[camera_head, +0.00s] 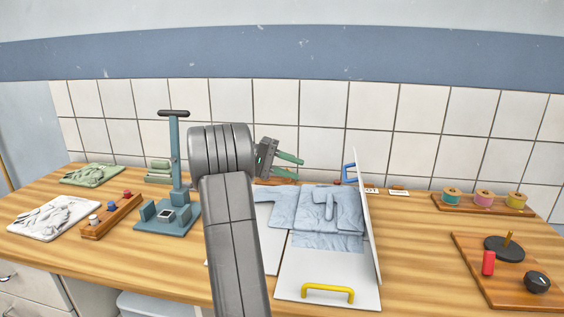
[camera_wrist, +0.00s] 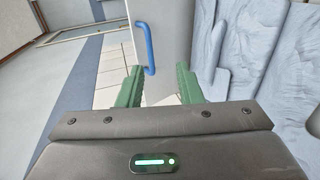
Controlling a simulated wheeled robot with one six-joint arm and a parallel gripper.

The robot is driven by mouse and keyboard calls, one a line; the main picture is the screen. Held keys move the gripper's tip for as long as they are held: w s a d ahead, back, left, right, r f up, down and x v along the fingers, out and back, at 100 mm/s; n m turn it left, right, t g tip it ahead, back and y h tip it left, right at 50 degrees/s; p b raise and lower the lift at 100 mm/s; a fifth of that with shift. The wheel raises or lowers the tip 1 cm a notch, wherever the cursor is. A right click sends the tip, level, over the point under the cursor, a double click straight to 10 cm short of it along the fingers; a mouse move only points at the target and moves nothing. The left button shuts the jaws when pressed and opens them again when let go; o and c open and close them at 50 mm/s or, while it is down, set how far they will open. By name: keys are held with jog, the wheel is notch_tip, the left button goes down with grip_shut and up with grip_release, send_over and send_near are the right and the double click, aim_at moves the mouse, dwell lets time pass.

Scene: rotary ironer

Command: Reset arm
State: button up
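My gripper (camera_head: 288,158) is held above the middle of the bench, with its green fingers pointing right. In the wrist view the two fingers of my gripper (camera_wrist: 158,86) stand apart with nothing between them. A white folding board with a yellow handle (camera_head: 328,293) lies on the bench, and light blue cloth (camera_head: 328,207) rests on it. One white panel (camera_head: 366,222) stands upright at its right side. A blue handle (camera_head: 350,172) is on that panel; the handle also shows in the wrist view (camera_wrist: 148,48), beyond the fingertips. My arm hides part of the board's left side.
A teal press stand (camera_head: 170,215) is left of my arm, beside a wooden block with coloured knobs (camera_head: 110,215). A spool rack (camera_head: 480,203) and a wooden board with a black disc (camera_head: 495,270) are at the right. The tiled wall is behind.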

jog(key=x, duration=1.1)
